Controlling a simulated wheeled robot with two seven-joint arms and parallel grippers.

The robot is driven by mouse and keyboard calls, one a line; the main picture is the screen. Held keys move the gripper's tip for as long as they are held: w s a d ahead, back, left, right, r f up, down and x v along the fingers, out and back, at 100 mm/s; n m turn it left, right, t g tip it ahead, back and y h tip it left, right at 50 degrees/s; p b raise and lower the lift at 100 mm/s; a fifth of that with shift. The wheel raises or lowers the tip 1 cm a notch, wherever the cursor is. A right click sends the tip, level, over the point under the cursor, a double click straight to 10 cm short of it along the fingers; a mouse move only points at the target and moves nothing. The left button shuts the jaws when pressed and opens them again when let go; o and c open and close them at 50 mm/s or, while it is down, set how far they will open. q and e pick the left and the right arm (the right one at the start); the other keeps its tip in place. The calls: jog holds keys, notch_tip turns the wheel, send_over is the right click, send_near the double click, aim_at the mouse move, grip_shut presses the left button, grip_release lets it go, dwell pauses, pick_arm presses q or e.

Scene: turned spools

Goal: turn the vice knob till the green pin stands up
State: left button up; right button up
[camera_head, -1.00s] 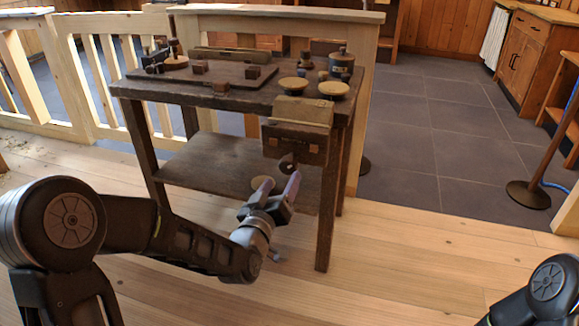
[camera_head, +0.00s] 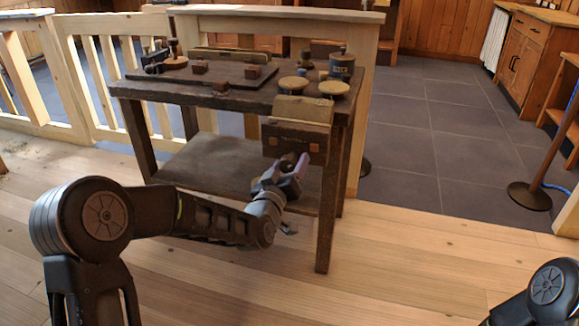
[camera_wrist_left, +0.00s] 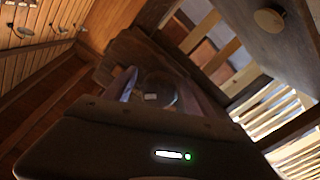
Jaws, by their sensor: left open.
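The vice (camera_head: 296,142) is a dark wooden block with a paler top, on the front right edge of the workbench. Its dark round knob (camera_head: 286,167) sticks out low on the front, partly hidden by my fingers. My left gripper (camera_head: 292,163) is open, with its fingers on either side of the knob. In the left wrist view the dark round knob (camera_wrist_left: 160,92) sits between the fingers; I cannot tell whether they touch it. I cannot make out a green pin. My right gripper is out of view.
The dark workbench (camera_head: 225,97) carries a board with small blocks, two round pale-topped pieces (camera_head: 333,88) and a dark canister (camera_head: 341,66). A lower shelf (camera_head: 205,165) lies behind my left forearm, and a bench leg (camera_head: 328,225) stands right of the gripper. Floor in front is clear.

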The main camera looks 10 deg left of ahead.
pick_arm(q)
jog(key=shift+c, duration=0.3)
jog(key=c, duration=1.3)
jog(key=shift+m, duration=0.4)
